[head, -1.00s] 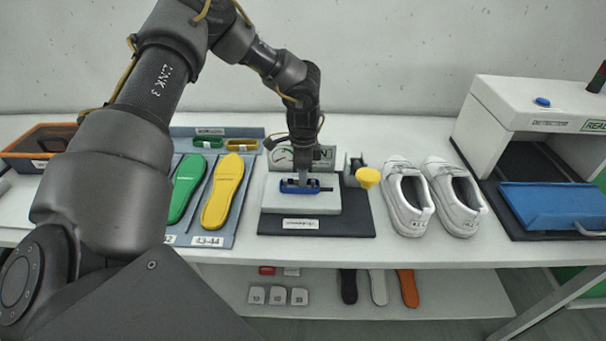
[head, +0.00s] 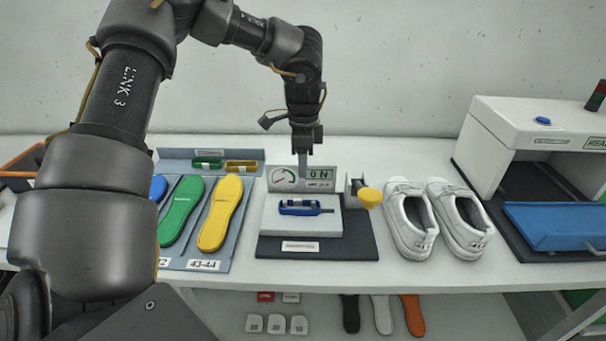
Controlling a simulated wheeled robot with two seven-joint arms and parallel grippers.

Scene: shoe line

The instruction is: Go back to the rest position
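My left gripper (head: 303,166) hangs pointing down above the back of the white block on the dark press mat, in front of the gauge sign. It is clear of the blue tool (head: 300,208), which lies on the white block (head: 277,224). Nothing shows between its fingers. The fingers look close together, but they are seen edge-on, so I cannot tell how far apart they are. My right gripper is not in view.
A yellow knob (head: 369,197) stands right of the block. White shoes (head: 436,220) stand further right, then a white machine (head: 535,125) with a blue flap (head: 556,226). Green (head: 181,212) and yellow (head: 220,214) insoles lie left on a grey tray. A lower shelf holds more insoles.

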